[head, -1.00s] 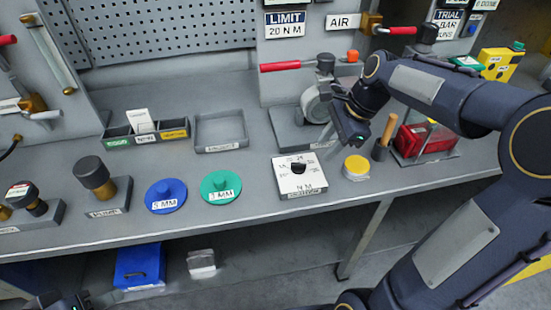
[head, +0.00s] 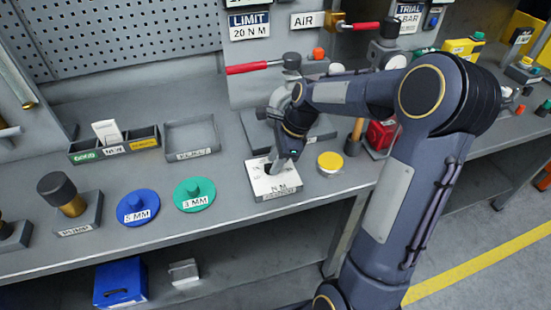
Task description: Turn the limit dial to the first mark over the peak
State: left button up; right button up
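The limit dial is a white square box (head: 262,187) on the bench, with "N M" lettering on its face. My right gripper (head: 277,167) points down over the upper part of that face, where the dark knob sits. The gripper hides the knob and most of the scale marks, so I cannot read the pointer. Whether the fingers touch or hold the knob is too small to tell. A sign (head: 250,26) on the panel behind reads "LIMIT 20 N M". My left gripper is not in view.
A yellow-topped round piece (head: 330,162) stands close to the right of the dial. Green (head: 194,195) and blue (head: 138,207) discs lie to its left. An empty grey tray (head: 192,138) is behind. A red-handled lever (head: 262,66) juts out above.

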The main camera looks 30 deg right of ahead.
grip_shut()
dwell(0.3)
